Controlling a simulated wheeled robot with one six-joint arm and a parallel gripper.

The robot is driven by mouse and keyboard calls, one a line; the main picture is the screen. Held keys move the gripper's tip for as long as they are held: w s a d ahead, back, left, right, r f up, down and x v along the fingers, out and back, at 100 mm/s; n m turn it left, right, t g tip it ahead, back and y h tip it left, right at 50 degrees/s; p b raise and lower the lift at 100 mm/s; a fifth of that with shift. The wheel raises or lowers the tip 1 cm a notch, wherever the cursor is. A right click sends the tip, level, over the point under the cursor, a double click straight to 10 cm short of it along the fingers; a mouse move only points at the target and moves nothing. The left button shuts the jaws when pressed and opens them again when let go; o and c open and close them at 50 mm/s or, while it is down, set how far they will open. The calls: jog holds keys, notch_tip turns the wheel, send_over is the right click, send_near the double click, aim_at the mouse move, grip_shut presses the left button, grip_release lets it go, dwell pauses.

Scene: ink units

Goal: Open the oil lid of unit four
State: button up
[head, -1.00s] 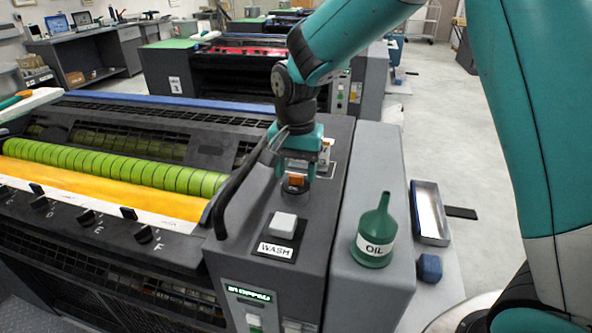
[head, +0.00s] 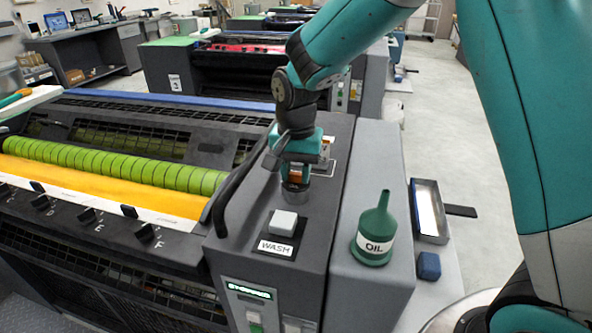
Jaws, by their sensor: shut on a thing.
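My gripper (head: 296,180) points down at the top of the near printing unit's grey end housing (head: 338,135). A round grey collar (head: 295,192) shows right under the fingers. I cannot tell whether the lid is clear of the collar. A green oil can (head: 376,233) with a spout and an "OIL" label stands upright on the lower grey ledge to the right.
A pale button with a "WASH" label (head: 276,247) sits in front of the gripper. A curved black handle (head: 238,180) rises close on the left. A metal tray (head: 430,212) and a blue block (head: 429,266) lie at the right. Unit 3 (head: 230,75) stands behind.

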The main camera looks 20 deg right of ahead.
jog(key=n, duration=0.1)
jog(key=w+n+p, duration=0.1)
jog(key=n, duration=0.3)
jog(key=shift+w+d, duration=0.2)
jog(key=shift+d, duration=0.05)
jog(key=n, duration=0.2)
jog(key=w+n+p, duration=0.1)
jog(key=n, duration=0.1)
jog(key=shift+w+n, duration=0.1)
jog(key=shift+n, duration=0.3)
jog(key=n, duration=0.1)
jog(key=w+n, duration=0.1)
jog(key=n, duration=0.1)
jog(key=n+p, duration=0.1)
jog(key=n, duration=0.1)
jog(key=shift+w+a, duration=0.15)
jog(key=shift+a, duration=0.25)
jog(key=shift+w+a+n, duration=0.2)
jog(key=shift+a+n, duration=0.05)
jog(key=shift+n, duration=0.95)
jog(key=shift+w+a+n, duration=0.15)
jog(key=shift+a+n, duration=0.05)
jog(key=shift+n, duration=1)
jog(key=o, duration=0.9)
jog(key=shift+r, duration=0.15)
notch_tip(320, 180, up, 17)
jog(key=shift+r+b, duration=0.1)
jog(key=shift+b, duration=1)
